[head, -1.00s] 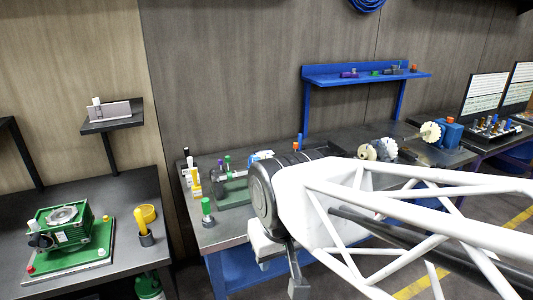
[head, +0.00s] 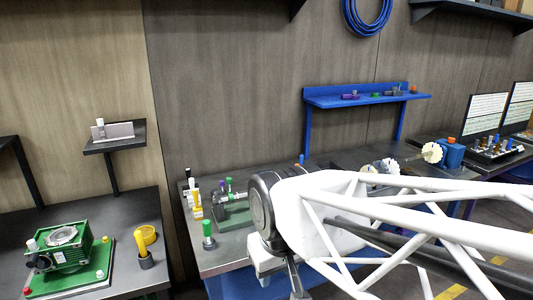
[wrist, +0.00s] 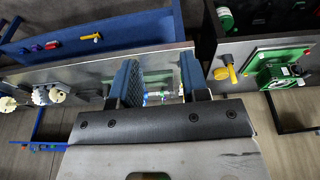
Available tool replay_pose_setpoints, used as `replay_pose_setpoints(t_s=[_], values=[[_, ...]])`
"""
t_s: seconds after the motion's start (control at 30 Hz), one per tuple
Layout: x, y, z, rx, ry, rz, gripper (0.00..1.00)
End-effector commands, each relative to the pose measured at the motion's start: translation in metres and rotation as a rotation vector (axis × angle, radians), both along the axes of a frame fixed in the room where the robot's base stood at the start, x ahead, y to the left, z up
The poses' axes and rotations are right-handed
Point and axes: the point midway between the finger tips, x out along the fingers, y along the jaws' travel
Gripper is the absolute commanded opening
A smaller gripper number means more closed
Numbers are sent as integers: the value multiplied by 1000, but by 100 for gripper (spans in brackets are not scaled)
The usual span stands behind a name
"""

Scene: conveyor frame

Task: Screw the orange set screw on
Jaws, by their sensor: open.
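I cannot tell for sure which piece is the orange set screw. A green fixture (head: 233,217) with small knobs stands on the middle bench, partly hidden by my arm. My gripper (wrist: 158,75) is open in the wrist view, with two blue-padded fingers apart and nothing seen held between them. Small green and blue parts (wrist: 155,94) show beyond the gap. In the head view the gripper is low in the picture, mostly hidden by my arm.
The left bench holds the green machine (head: 62,247) and a yellow-handled tool (head: 142,246). Yellow and white pegs and a green-topped peg (head: 208,234) stand on the middle bench. Pale gears (head: 431,152) are at the right. A small dark wall shelf (head: 118,147) is at the left.

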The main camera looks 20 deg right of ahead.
Motion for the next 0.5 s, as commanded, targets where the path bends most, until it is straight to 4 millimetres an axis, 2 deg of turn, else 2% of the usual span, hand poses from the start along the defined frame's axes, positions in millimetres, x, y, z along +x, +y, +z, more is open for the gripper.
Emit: replay_pose_setpoints(t_s=[0.17, 0.5], values=[[30, -7, 16, -18, 13, 62, 42], [108, -29, 49, -61, 43, 237, 42]])
